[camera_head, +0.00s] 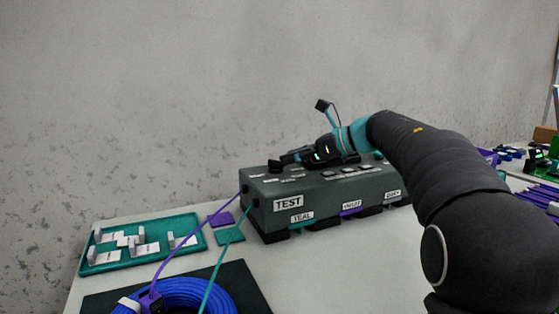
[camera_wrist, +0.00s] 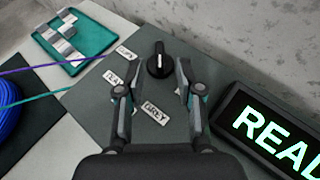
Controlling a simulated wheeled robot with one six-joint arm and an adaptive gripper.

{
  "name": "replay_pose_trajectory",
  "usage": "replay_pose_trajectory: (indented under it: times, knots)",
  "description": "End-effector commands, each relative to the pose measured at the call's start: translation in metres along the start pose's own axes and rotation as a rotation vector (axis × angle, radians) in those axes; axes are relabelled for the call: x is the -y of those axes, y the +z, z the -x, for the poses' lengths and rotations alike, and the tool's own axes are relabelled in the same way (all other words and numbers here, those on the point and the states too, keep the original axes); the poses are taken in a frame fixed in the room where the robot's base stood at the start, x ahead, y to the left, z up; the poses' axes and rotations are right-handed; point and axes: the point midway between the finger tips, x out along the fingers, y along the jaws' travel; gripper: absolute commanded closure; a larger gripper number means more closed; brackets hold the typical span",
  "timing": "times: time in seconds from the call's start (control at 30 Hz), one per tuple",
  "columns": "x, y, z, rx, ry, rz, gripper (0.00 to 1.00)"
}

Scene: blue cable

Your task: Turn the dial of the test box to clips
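The grey test box (camera_head: 288,222) stands on the table with a TEST label and TEAL, VIOLET and GRAY labels on its front. Its black dial (camera_wrist: 159,62) has a pale pointer line and stands on the top face; it also shows in the head view (camera_head: 275,164). My gripper (camera_wrist: 153,84) is open and empty, low over the box top. Its fingers point toward the dial, which appears just beyond and between the tips. Contact is not visible.
A lit display (camera_wrist: 270,130) reading "READ…" is right of my gripper in the wrist view. A teal tray (camera_head: 140,258) with white-labelled pieces lies left of the box. A blue cable coil (camera_head: 185,292) is in front, with violet and teal leads running to the box.

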Motion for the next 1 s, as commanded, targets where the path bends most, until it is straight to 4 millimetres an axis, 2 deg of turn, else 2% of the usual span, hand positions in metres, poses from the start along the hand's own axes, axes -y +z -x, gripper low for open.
replay_pose_trajectory:
  times: [0.1,0.3,0.67,0.7,0.83,1.0]
  knots:
    - [-0.001,0.000,-0.019,0.000,0.003,-0.001,0.64]
    - [0.000,0.000,-0.038,0.000,0.001,-0.001,0.64]
    - [0.000,0.000,-0.043,0.000,-0.001,-0.001,0.64]
    - [0.000,0.000,-0.043,0.000,-0.001,-0.001,0.69]
    - [0.000,0.000,-0.043,0.000,0.000,-0.001,1.00]
    - [0.000,-0.001,-0.043,0.000,0.000,-0.002,1.00]
